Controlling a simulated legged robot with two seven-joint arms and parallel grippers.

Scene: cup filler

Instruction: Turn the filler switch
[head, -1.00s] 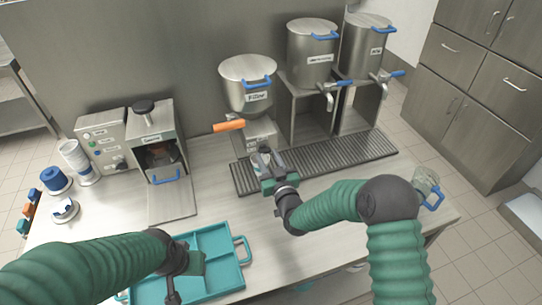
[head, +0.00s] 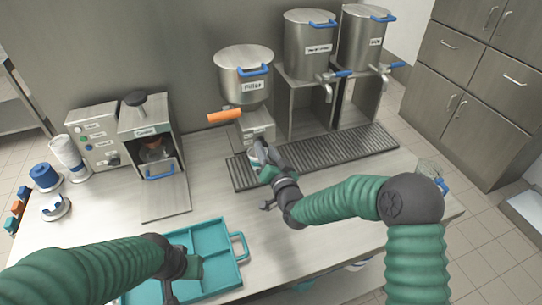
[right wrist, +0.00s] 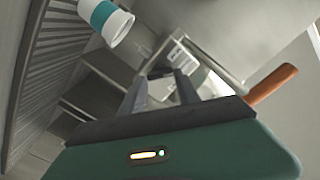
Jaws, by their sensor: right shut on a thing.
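The filler (head: 245,75) is a steel pot with an orange handle (head: 225,116), standing on a small labelled base (head: 257,124). The orange handle also shows at the right of the right wrist view (right wrist: 272,82). My right gripper (head: 262,158) is low in front of the base, below and right of the orange handle and apart from it. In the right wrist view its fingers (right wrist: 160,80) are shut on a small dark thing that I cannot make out. A white cup with a teal band (right wrist: 107,22) is beside them. My left gripper (head: 190,266) hangs over the teal tray; its jaws are unclear.
A slatted drip tray (head: 330,150) runs along the counter, with two steel tap pots (head: 309,48) (head: 361,42) behind it. A machine with an open front (head: 150,128) stands left. The teal tray (head: 236,262) lies in front. The counter between is clear.

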